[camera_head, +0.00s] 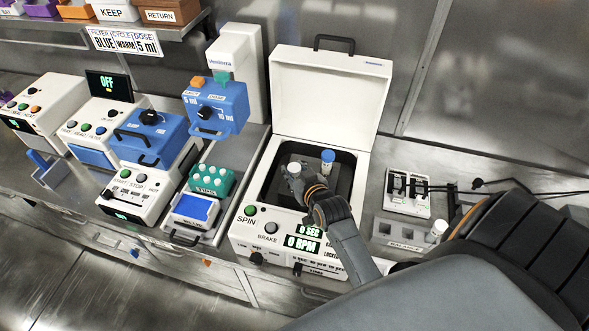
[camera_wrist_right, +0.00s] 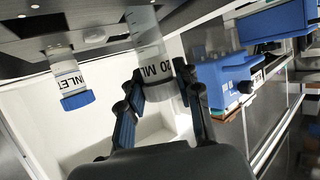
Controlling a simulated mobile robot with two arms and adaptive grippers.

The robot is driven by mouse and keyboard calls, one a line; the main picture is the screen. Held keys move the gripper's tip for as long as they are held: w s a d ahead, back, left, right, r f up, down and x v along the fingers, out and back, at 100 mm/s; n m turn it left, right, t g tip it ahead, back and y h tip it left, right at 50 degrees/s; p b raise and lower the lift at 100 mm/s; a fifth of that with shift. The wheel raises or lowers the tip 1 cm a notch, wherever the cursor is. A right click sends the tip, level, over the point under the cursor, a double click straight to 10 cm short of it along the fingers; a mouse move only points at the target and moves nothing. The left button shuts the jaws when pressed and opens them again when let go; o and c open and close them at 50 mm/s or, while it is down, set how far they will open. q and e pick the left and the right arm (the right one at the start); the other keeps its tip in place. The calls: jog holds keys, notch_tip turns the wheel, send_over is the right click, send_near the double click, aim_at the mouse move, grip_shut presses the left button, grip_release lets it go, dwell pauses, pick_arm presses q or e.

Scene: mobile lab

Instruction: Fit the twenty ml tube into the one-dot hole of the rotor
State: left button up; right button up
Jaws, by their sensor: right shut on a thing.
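The twenty ml tube (camera_wrist_right: 148,50) is clear with a white cap, and "20 ML" shows on it in the wrist view. My right gripper (camera_wrist_right: 157,85) is shut on it near the cap end. In the head view the white cap (camera_head: 294,168) shows at my right gripper (camera_head: 303,186), inside the open centrifuge. The tube's far end points at the dark rotor (camera_wrist_right: 185,15); whether it is in a hole is hidden. A second tube with a blue cap (camera_head: 328,156) stands in the rotor, and also shows in the wrist view (camera_wrist_right: 76,100). I cannot read the hole dots. My left gripper is out of view.
The centrifuge (camera_head: 282,240) has its lid (camera_head: 325,95) raised behind the bowl; its displays read 0 SEC and 0 RPM. A blue dosing device (camera_head: 215,105) and a green rack (camera_head: 211,180) stand to its left. A balance block (camera_head: 405,231) lies at right.

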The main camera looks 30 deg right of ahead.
jog(key=shift+f, duration=0.4)
jog(key=o, duration=1.2)
jog(key=shift+o, duration=0.2)
jog(key=shift+s, duration=0.1)
jog(key=v, duration=1.2)
